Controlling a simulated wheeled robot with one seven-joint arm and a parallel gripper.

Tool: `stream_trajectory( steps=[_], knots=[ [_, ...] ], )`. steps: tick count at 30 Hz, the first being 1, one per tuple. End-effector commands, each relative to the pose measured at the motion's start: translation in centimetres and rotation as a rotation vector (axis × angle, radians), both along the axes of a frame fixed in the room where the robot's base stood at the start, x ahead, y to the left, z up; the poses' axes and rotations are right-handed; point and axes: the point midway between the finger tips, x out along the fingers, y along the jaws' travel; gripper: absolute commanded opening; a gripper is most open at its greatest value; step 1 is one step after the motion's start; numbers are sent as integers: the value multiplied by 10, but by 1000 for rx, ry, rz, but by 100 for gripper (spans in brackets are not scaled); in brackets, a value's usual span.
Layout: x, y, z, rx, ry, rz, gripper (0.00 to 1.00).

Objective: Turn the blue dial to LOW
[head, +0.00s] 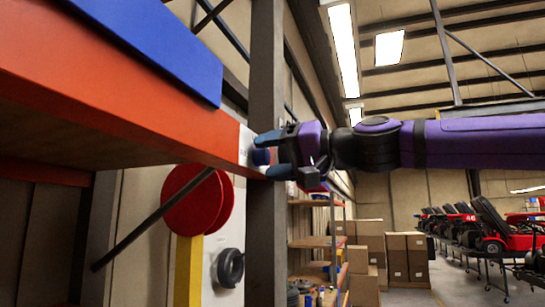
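The blue dial (261,157) sits on a white plate (245,146) at the right end of the orange shelf beam. My gripper (269,156) reaches in from the right, with its dark blue fingers spread apart. One fingertip is above the dial and the other is below it and slightly to the right. The dial shows in the gap between them; I cannot tell whether either finger touches it. The dial's pointer and the LOW mark are too small to read.
A grey upright post (266,60) stands directly behind the gripper. The orange beam (110,110) carries a blue panel (160,40). Shelves, cardboard boxes (397,258) and red karts (500,235) are farther back.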

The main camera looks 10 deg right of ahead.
Motion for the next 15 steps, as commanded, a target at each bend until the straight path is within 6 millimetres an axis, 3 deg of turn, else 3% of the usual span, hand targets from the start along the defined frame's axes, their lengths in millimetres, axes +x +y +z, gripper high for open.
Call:
stream_trajectory(
  steps=[8, 15],
  knots=[
    [-6, -9, 1, 2, -1, -1, 61],
    [-28, -44, 2, 3, -2, -4, 61]
  ],
)
